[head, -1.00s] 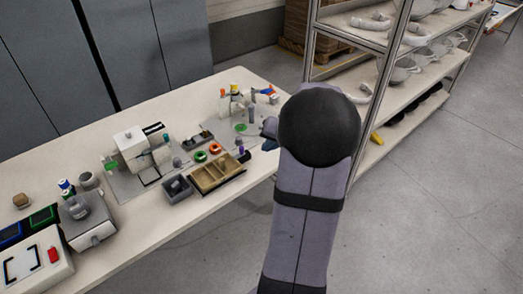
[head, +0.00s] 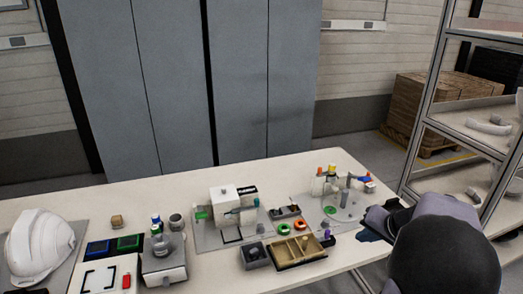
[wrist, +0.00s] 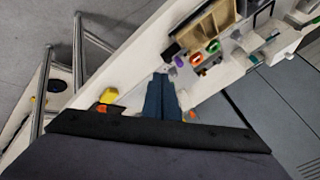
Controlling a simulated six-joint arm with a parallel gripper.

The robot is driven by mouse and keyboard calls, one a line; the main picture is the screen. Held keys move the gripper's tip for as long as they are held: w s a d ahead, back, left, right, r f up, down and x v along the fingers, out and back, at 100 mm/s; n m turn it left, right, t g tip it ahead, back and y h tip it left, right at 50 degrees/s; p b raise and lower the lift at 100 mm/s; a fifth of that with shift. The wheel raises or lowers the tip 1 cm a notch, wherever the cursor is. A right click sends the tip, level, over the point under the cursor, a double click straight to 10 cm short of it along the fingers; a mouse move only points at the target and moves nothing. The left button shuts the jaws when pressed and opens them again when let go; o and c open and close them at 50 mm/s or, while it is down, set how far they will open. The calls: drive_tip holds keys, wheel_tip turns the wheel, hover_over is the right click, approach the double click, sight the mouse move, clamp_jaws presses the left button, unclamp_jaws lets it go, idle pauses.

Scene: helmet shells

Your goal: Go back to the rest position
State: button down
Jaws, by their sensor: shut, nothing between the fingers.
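My gripper (head: 372,236) is at the right end of the workbench (head: 190,192) in the head view, with my dark arm behind it at the lower right. In the wrist view its two blue fingers (wrist: 162,92) are together with nothing between them. They point toward the bench edge, near the wooden tray and the small coloured parts. I cannot tell their exact height above the bench.
A divided wooden tray (head: 299,249), orange and green rings (head: 284,229) and a white fixture (head: 225,203) stand on the bench. A white helmet shell (head: 40,247) lies at the far left. A metal shelf rack (head: 462,125) stands close on the right.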

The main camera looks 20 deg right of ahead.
drive_tip(key=s+a+f+m+g+y+p, duration=0.1)
drive_tip(key=s+a+f+g, duration=0.2)
drive_tip(key=s+a+f, duration=0.3)
drive_tip(key=s+a+f+g+y, duration=0.1)
drive_tip(key=s+a+f+g, duration=0.2)
drive_tip(key=s+a, duration=0.35)
drive_tip(key=s+a+r+n+p, duration=0.1)
drive_tip(key=a+r+n+p, duration=0.1)
drive_tip(key=a+n, duration=0.3)
drive_tip(key=a+r+n+g+h+p, duration=0.1)
drive_tip(key=a+r+n+p, duration=0.2)
drive_tip(key=a, duration=0.9)
drive_tip(key=r+n, duration=0.1)
drive_tip(key=n, duration=0.1)
drive_tip(key=shift+s+a+r+n+h+p, duration=0.2)
drive_tip(key=shift+s+n+h+p, duration=0.1)
drive_tip(key=shift+s+n, duration=0.1)
